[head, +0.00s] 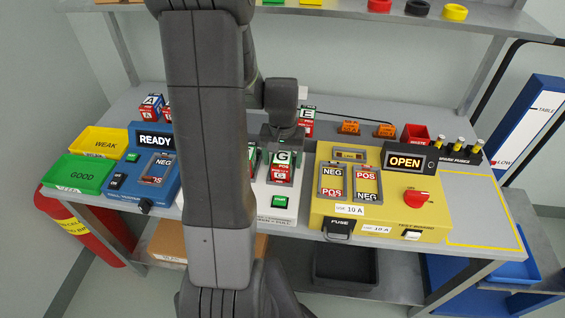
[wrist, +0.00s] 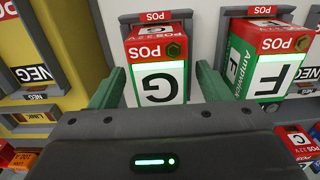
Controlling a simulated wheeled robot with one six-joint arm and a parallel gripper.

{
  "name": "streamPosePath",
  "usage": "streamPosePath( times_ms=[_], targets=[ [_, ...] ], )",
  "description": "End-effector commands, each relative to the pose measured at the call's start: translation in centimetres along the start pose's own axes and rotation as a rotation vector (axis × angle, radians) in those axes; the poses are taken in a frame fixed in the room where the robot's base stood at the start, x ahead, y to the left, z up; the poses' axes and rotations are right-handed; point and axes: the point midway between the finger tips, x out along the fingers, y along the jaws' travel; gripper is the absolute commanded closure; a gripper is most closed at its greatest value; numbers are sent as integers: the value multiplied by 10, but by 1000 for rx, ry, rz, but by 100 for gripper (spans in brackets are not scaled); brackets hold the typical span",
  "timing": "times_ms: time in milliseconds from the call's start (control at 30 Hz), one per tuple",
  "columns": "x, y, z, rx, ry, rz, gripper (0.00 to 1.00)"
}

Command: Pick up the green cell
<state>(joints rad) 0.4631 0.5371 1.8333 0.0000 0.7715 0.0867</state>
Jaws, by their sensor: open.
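A cell marked G, with a white face, green edges and a red POS end, stands in a grey-framed slot of the white charger-like unit. It shows in the wrist view (wrist: 157,82) and in the head view (head: 282,172). My gripper (wrist: 159,70) is open, with one green finger on each side of the G cell; I cannot tell whether they touch it. In the head view my gripper (head: 284,146) is above and behind this cell. A cell marked F (wrist: 270,72), with a green side and red end, stands to its right in the wrist view.
The yellow tester (head: 432,222) with its OPEN display is right of the white unit (head: 277,207). A blue READY unit (head: 132,186) and the yellow WEAK (head: 92,142) and green GOOD (head: 70,176) trays are left.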

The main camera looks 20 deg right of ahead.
Motion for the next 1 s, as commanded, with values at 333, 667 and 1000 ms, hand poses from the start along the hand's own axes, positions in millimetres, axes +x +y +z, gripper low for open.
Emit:
streamPosePath(
  times_ms=[333, 667, 1000],
  targets=[
    [0, 0, 0, 0, 1, 0, 68],
    [-1, 0, -1, 0, 2, 0, 96],
    [-36, 0, -2, 0, 7, 0, 96]
  ],
)
